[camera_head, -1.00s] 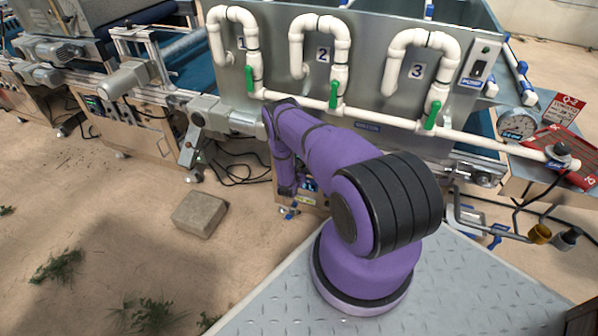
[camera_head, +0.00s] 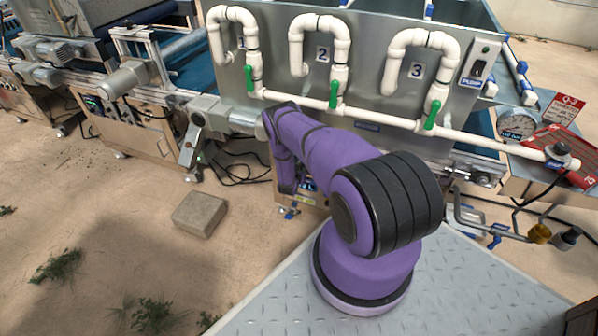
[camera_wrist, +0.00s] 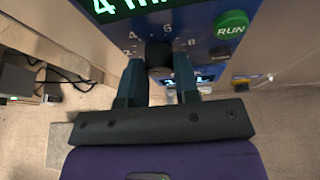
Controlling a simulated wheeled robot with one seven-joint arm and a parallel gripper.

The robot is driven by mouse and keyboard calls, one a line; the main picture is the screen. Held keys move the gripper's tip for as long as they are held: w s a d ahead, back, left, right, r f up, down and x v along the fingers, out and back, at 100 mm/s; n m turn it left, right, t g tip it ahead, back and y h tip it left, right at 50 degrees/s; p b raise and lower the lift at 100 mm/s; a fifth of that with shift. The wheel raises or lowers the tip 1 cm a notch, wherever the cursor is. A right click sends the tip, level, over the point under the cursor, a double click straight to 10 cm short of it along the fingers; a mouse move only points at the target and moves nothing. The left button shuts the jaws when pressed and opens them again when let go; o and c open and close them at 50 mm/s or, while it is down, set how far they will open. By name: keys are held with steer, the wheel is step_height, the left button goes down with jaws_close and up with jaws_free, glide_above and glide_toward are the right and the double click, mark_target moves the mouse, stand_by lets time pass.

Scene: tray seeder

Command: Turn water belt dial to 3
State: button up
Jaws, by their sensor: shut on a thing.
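In the wrist view, a black dial knob (camera_wrist: 158,53) sits on a blue control panel (camera_wrist: 201,22) with white scale numbers around it; 2, 4, 6 and 8 are readable. My gripper (camera_wrist: 159,68) has its two teal fingers on either side of the knob and is shut on it. A green digital readout (camera_wrist: 125,8) above the knob is cut off by the frame edge; it starts with a 4. I cannot make out where the knob's pointer stands. In the head view, my purple arm hides the gripper and the dial.
A green RUN button (camera_wrist: 230,24) is right of the dial. In the head view, white pipes with green valve handles (camera_head: 432,115) run along the metal machine above my arm. A stone block (camera_head: 199,214) lies on the sandy floor.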

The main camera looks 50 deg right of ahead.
steer(key=shift+w+n+g+h, duration=0.1)
steer(key=shift+n+g+h, duration=0.4)
steer(key=shift+n+g, duration=0.85)
steer(key=shift+n+t, duration=0.35)
steer(key=o, duration=0.9)
steer(key=shift+a, duration=0.1)
steer(key=v, duration=1)
steer(key=shift+a+r, duration=0.2)
steer(key=shift+a, duration=0.1)
